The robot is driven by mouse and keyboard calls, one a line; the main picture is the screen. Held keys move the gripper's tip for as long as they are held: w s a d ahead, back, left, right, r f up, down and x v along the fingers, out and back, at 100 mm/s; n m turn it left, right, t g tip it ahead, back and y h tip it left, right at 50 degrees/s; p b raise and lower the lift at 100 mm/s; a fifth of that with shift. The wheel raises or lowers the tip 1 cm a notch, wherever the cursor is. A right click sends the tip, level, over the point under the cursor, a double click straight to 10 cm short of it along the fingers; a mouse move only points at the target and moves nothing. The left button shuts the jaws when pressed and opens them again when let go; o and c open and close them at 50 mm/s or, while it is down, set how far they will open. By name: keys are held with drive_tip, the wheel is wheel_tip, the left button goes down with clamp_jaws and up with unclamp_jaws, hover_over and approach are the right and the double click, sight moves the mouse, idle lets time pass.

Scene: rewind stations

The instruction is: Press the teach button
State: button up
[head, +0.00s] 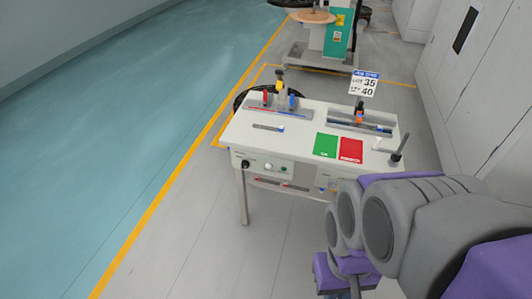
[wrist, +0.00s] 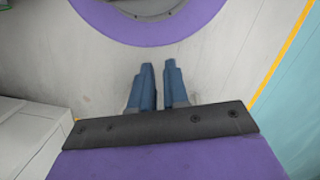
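A white rewind station table (head: 225,137) stands ahead in the head view. Its front panel carries a black knob (head: 245,163), a small white button (head: 268,167) and a small green button (head: 284,168). Labels are too small to read, so I cannot tell which one is the teach button. My arm fills the lower right of the head view, in front of the table's right side. In the wrist view, my gripper's (wrist: 159,66) two blue fingers stand slightly apart with nothing between them. They point over bare floor, away from the panel.
Green (head: 325,145) and red (head: 351,150) pads lie on the tabletop. A sign (head: 363,84) stands at its back, and a black upright handle (head: 398,152) at its right. Grey cabinets (head: 490,70) line the right. Floor left of the table is clear.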

clamp_jaws()
idle(0.8)
